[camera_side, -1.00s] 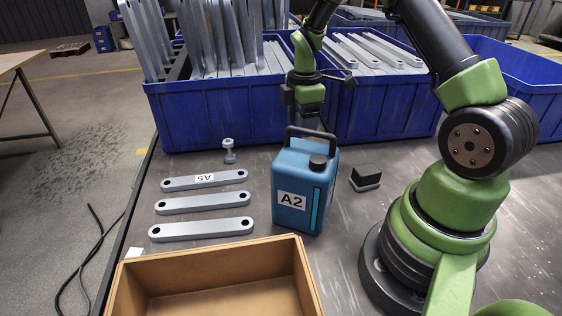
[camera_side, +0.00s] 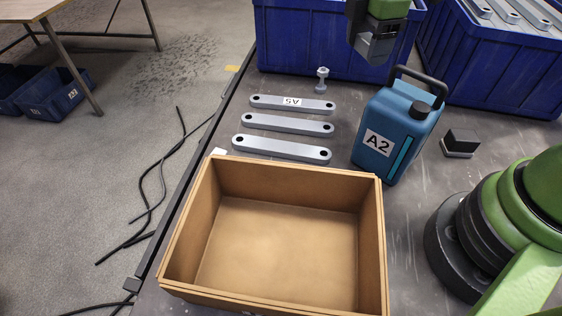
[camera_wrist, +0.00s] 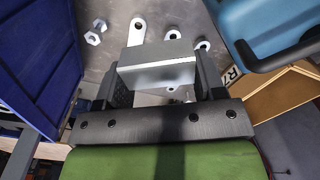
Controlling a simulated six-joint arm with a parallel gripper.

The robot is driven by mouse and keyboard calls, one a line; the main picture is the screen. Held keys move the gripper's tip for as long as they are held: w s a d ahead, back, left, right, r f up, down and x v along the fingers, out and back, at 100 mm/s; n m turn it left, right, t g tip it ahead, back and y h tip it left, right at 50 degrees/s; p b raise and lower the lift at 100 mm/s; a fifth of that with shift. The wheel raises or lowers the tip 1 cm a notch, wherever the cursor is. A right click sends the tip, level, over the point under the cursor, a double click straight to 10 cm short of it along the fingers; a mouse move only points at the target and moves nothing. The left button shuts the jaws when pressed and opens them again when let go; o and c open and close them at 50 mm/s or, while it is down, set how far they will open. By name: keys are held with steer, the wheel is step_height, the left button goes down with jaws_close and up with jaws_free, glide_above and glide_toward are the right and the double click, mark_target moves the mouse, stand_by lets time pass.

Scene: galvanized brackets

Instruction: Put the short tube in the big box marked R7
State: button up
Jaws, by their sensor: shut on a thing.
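My gripper (camera_side: 372,50) hangs in front of the blue bins, up and left of the blue jug's handle. In the wrist view my gripper (camera_wrist: 158,82) is shut on the short tube (camera_wrist: 160,64), a grey, straight-edged metal piece lying across between the two fingers. Its ends are partly hidden by the fingers. The big box (camera_side: 290,174) is open-topped, brown and empty, at the front of the table in the side view. Its marking is not readable there. In the wrist view the box (camera_wrist: 283,93) shows at the right, with a white label partly reading R7.
A blue jug (camera_side: 396,130) marked A2 stands between my gripper and the box's right side. Several flat grey bars (camera_side: 288,123) lie behind the box, one labelled A5. A bolt (camera_side: 321,82) stands near the bins.

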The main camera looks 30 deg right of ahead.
steer(key=a+n, duration=0.3)
steer(key=a, duration=0.6)
steer(key=n, duration=0.9)
glide_above(264, 238)
step_height(264, 238, down, 10)
steer(key=shift+f, duration=2.5)
steer(key=shift+f, duration=0.15)
steer(key=o, duration=0.9)
steer(key=shift+o, duration=0.2)
